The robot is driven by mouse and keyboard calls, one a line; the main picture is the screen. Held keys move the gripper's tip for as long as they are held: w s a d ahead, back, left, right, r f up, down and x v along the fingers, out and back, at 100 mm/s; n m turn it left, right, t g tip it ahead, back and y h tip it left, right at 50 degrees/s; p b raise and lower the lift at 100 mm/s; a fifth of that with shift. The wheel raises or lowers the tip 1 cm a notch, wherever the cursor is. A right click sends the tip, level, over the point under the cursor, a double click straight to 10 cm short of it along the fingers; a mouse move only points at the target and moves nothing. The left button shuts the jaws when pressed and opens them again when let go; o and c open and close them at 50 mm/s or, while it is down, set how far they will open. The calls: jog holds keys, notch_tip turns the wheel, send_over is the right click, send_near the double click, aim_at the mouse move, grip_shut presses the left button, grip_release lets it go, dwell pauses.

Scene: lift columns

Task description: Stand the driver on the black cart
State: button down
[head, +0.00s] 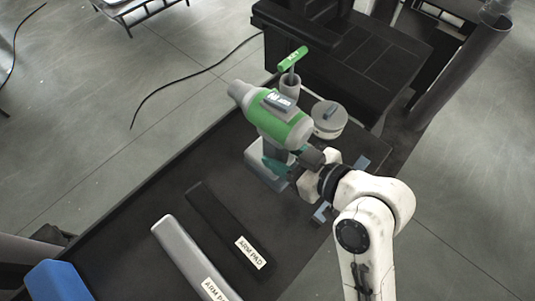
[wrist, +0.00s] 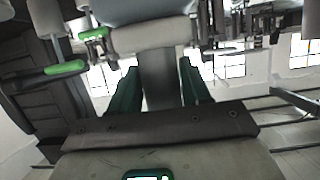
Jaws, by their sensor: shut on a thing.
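The driver (head: 275,118), a grey and green drill-shaped tool, is upright with its nose pointing up and left in the head view. My gripper (head: 279,163) is shut on its grey handle from the right. In the wrist view the handle (wrist: 160,75) stands between the two green fingers (wrist: 158,92). The driver's pale block-like foot (head: 262,168) shows over the dark tabletop; I cannot tell whether it touches it. A black, box-like cart (head: 350,65) stands behind the table's far end.
On the dark table (head: 150,200) lie a black arm pad (head: 215,218) and a grey arm pad (head: 185,255). A blue object (head: 57,281) is at lower left.

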jog(key=w+a+f, duration=0.1)
jog(key=f, duration=0.1)
jog(key=w+a+f, duration=0.1)
jog(key=w, duration=0.1)
jog(key=w+a+f, duration=0.1)
jog(key=f, duration=0.1)
jog(key=shift+w+a+f+p, duration=0.15)
jog(key=shift+w+f+p, duration=0.05)
jog(key=shift+f+p, duration=0.15)
jog(key=shift+w+f+p, duration=0.1)
jog(key=shift+f+p, duration=0.3)
jog(key=shift+f, duration=1.3)
jog(key=shift+f, duration=0.1)
jog(key=c, duration=0.5)
grip_release()
jog(key=shift+f, duration=0.1)
jog(key=b+v, duration=0.2)
jog(key=v, duration=1)
